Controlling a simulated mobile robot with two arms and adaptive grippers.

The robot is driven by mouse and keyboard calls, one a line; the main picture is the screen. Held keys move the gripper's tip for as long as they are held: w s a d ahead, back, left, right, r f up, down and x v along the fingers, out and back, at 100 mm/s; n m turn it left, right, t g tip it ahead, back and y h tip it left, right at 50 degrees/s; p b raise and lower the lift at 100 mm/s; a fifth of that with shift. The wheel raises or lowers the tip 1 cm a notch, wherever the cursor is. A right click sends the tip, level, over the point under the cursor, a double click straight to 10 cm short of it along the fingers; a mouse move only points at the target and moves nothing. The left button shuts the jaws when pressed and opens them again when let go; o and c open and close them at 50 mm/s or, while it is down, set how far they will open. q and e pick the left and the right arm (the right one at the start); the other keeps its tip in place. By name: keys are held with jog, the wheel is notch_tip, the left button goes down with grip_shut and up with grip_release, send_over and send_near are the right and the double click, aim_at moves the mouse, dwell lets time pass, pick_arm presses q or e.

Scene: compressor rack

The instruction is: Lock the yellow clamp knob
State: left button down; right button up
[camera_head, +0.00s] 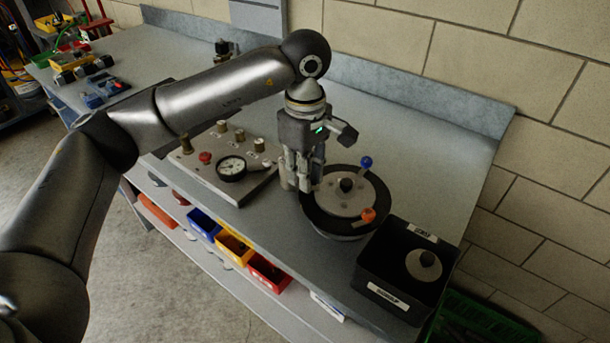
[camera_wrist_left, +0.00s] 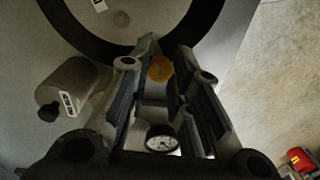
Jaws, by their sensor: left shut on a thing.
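The yellow clamp knob (camera_wrist_left: 160,69) shows between the fingers of my left gripper (camera_wrist_left: 164,58) in the left wrist view. The left gripper is shut on it. In the head view the left gripper (camera_head: 302,182) points down at the left edge of a round vessel with a black rim (camera_head: 335,229), and the yellow knob is hidden behind the fingers. The vessel carries a blue knob (camera_head: 366,162) at its back, an orange knob (camera_head: 368,215) at its front right and a black knob (camera_head: 346,185) on the middle of its grey lid. My right gripper is not in view.
A control panel with a pressure gauge (camera_head: 232,167) and several knobs stands just left of the gripper. A black box with a round grey disc (camera_head: 424,265) stands to the right of the vessel. Coloured bins (camera_head: 268,274) sit on the shelf below.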

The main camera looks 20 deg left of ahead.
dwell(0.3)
pick_arm(q)
jog(key=c, duration=1.3)
grip_release()
jog(key=shift+r, duration=0.1)
notch_tip(320, 180, up, 12)
jog(key=shift+f, duration=0.1)
